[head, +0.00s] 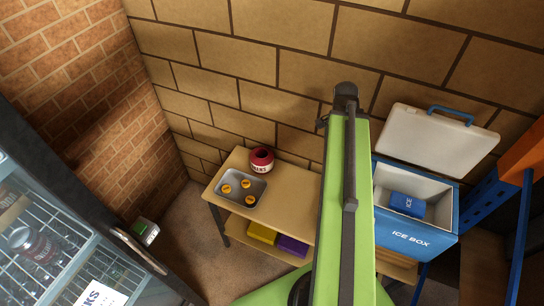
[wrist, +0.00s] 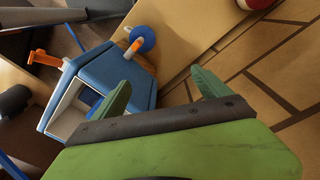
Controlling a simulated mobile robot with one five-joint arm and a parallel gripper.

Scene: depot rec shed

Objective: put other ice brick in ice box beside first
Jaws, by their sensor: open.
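The ice box (head: 414,240) is blue with a white inside and stands open at the right in the head view. Its white lid (head: 437,137) is tilted back against the wall. One blue ice brick (head: 407,205) lies inside, with bare floor beside it. I cannot make out a second brick. My gripper (wrist: 161,77) is open and empty in the wrist view; my arm hides it in the head view. A blue boxy thing (wrist: 117,75) with a white-edged opening shows beyond the left finger; I cannot tell whether it is the ice box.
A tan table (head: 285,190) holds a metal tray (head: 262,190) with yellow round pieces and a red tin (head: 261,160). Yellow (head: 262,234) and purple (head: 292,246) things lie on its lower shelf. A glass-fronted cabinet (head: 70,235) stands left. A blue-and-orange frame (head: 500,195) stands right.

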